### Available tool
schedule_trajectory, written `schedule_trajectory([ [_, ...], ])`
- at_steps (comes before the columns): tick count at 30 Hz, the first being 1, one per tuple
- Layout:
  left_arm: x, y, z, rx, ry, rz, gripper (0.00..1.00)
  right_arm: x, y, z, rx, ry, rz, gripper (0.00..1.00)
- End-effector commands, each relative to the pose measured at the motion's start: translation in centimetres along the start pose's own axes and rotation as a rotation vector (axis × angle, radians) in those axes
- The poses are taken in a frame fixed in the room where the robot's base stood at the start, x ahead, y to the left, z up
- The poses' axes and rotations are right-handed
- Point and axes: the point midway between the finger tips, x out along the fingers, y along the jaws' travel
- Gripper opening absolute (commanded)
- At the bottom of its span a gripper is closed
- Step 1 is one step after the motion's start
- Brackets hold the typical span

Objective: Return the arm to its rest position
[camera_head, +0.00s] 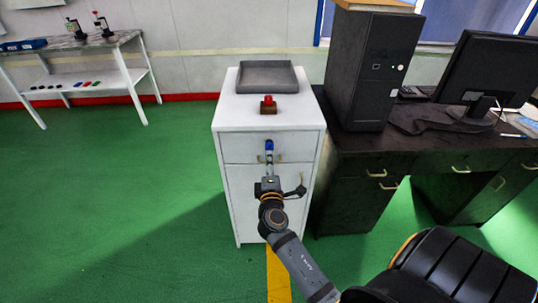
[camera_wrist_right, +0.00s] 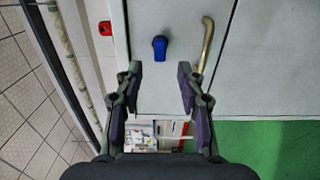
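My right arm (camera_head: 300,262) reaches up from the lower right in the head view to the front of a white cabinet (camera_head: 237,182). The right gripper (camera_wrist_right: 160,78) shows in the wrist view with its two fingers spread and nothing between the tips. A small blue piece (camera_wrist_right: 160,48) lies beyond the fingertips, apart from them; a blue piece (camera_head: 269,146) also shows by the upper drawer front in the head view. A brass handle (camera_wrist_right: 206,45) is to its right in the wrist view. My left gripper is not in view.
A grey tray (camera_head: 266,77) and a red button on a small block (camera_head: 268,106) are on the cabinet top. A dark desk (camera_head: 450,153) with a computer tower (camera_head: 366,72) and monitor (camera_head: 487,70) stands right. A white bench (camera_head: 84,80) stands far left. Green floor at left is clear.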

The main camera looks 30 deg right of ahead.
Motion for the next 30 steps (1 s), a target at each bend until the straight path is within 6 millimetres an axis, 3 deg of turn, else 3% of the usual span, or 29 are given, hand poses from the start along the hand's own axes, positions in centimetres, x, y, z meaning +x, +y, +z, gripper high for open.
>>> schedule_trajectory([
  [5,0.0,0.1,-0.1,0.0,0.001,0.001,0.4,-1.6,0.0,0.0,0.001,0.0,-0.001,0.39],
  [19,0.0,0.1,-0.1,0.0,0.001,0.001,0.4,-1.6,0.0,0.0,0.0,0.0,0.0,0.39],
  [22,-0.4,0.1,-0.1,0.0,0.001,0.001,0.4,-1.6,-1.0,-0.2,0.008,0.01,-0.029,0.39],
  [23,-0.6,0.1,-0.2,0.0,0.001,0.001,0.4,-1.6,-2.0,-0.4,0.016,0.018,-0.054,0.39],
  [26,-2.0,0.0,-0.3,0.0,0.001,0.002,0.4,-2.2,-7.6,-1.1,0.07,0.055,-0.201,0.39],
  [30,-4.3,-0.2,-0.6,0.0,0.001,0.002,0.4,-6.0,-19.1,-1.0,0.206,0.072,-0.507,0.39],
])
